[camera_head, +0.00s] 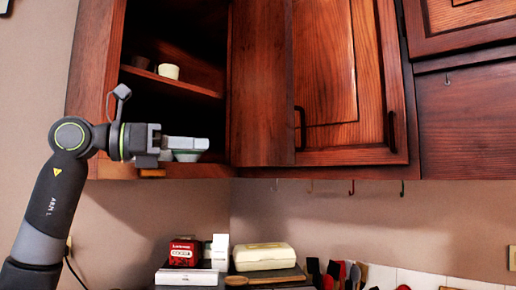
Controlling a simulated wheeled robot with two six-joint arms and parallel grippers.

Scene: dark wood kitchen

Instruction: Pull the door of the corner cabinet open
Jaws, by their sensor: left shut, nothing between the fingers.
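The upper corner cabinet stands open on its left side, and its dark interior (195,40) shows beside the frame. A plain wooden panel (262,80) borders the opening on the right; I cannot tell if it is the swung door or a fixed side. To its right is a framed door (345,70) with dark handles (392,131) near its edges. My left gripper (206,144) is shut and empty, in front of the lower part of the opening, apart from the panel. It partly hides a pale green bowl (187,156). My right gripper is out of view.
Cups (168,71) stand on the cabinet shelf (172,86). Below, a red box (184,252), a cream case (264,257) and several utensils (340,272) sit on the counter. Hooks (351,187) hang under the cabinet. The space between cabinet and counter is clear.

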